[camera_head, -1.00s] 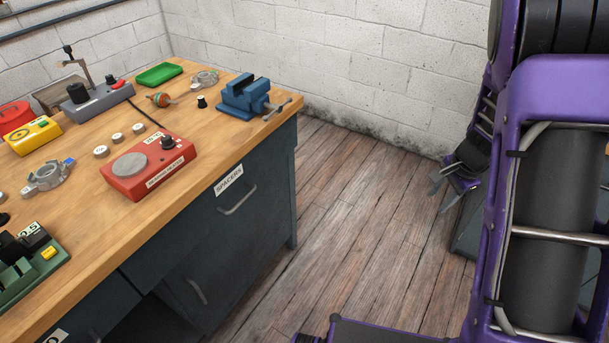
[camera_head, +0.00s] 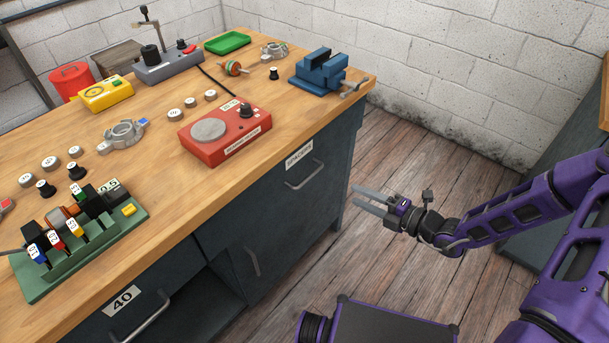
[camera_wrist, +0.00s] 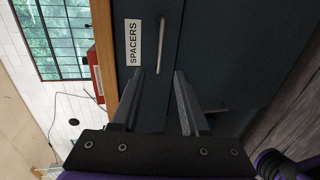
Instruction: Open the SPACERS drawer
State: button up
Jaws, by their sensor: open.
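The SPACERS drawer (camera_head: 316,191) is a dark blue-grey front under the workbench top, near the bench's right end, and it looks shut. Its white label (camera_head: 299,156) and silver bar handle (camera_head: 304,174) show in the head view. In the wrist view the view is turned sideways; the label (camera_wrist: 133,42) and the handle (camera_wrist: 161,43) lie ahead of the fingertips. My gripper (camera_head: 361,197) is open and empty, out in front of the drawer and apart from the handle. In the wrist view its two fingers (camera_wrist: 159,75) point towards the drawer front, with the handle roughly between their lines.
The wooden bench top (camera_head: 210,180) holds a red device (camera_head: 228,135), a blue vise (camera_head: 318,72) and a green rack (camera_head: 85,250). A drawer labelled 40 (camera_head: 122,300) and a cabinet door handle (camera_head: 252,261) are left of it. The wooden floor (camera_head: 400,160) beside the bench is clear.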

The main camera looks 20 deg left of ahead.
aim_at(312, 176)
jog(key=b+x, duration=0.2)
jog(key=x, duration=1.4)
jog(key=shift+w+a+f, duration=0.1)
jog(key=shift+a+f, duration=0.05)
jog(key=shift+a, duration=0.2)
grip_shut()
dwell(0.6)
